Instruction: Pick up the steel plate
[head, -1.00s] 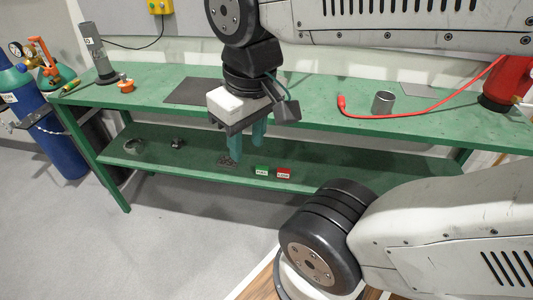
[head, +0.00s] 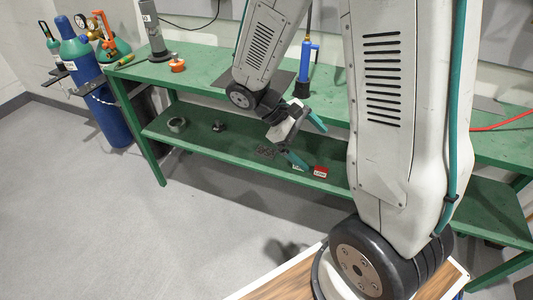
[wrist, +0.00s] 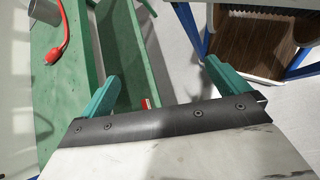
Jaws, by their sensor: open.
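My gripper (head: 304,139) is open and empty, tilted in front of the bench's front edge, away from both sheets. In the wrist view its two teal fingers (wrist: 163,86) are spread, with nothing between them.
A red cable (head: 503,122) lies at the right. The lower shelf (head: 190,148) holds small parts and a red block (head: 320,172). Gas cylinders (head: 95,75) stand left. Floor in front is clear.

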